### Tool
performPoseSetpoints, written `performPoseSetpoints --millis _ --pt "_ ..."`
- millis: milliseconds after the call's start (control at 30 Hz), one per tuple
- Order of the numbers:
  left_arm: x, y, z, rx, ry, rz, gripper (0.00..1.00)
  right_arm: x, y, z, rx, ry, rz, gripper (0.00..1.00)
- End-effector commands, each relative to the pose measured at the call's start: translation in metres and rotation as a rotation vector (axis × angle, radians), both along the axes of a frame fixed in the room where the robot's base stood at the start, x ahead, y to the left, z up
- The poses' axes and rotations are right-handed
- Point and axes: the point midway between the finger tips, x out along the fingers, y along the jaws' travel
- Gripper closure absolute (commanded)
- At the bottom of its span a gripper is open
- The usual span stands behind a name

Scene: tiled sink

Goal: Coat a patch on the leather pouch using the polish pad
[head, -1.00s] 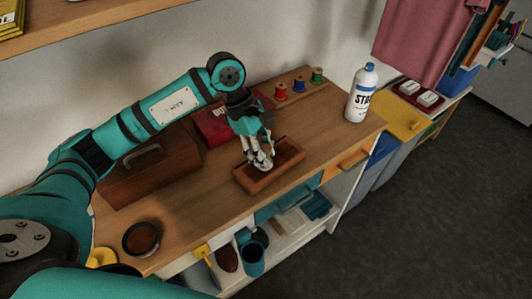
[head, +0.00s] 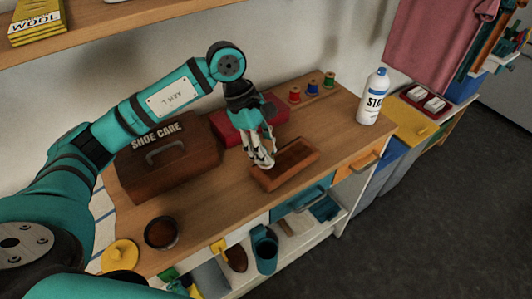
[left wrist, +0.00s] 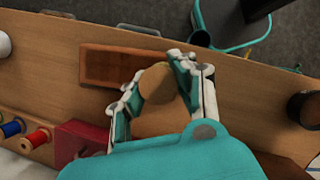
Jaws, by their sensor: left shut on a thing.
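My left gripper (head: 263,160) points down at the pouch's left end. In the left wrist view its fingers are closed around a round tan pad (left wrist: 157,83), the polish pad. The pad overlaps the pouch's end in that view; I cannot tell whether they touch. In the head view the fingers mostly hide the pad. My right gripper is not in view.
An open dark tin (head: 162,233) and a yellow disc (head: 120,255) are at the bench's front left. A brown shoe care box (head: 170,155), a red box (head: 235,122), thread spools (head: 312,88) and a white bottle (head: 373,98) stand behind. Bench between tin and pouch is clear.

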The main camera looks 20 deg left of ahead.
Motion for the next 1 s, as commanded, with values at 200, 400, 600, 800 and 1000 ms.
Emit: performPoseSetpoints --millis 200,400,600,800,1000 --pt "0.000 0.003 0.023 0.001 -0.001 0.005 1.00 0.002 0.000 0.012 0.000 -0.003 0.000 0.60" --pt "-0.001 0.005 0.036 0.001 -0.001 0.007 1.00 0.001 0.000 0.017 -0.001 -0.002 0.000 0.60" --pt "-0.001 0.005 0.037 0.000 -0.001 0.008 1.00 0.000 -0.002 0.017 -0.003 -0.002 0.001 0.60" --pt "-0.001 0.005 0.037 0.000 -0.001 0.008 1.00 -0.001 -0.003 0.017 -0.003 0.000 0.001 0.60" --pt "-0.002 0.004 0.036 0.001 0.000 -0.001 1.00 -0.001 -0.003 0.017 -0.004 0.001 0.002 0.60"
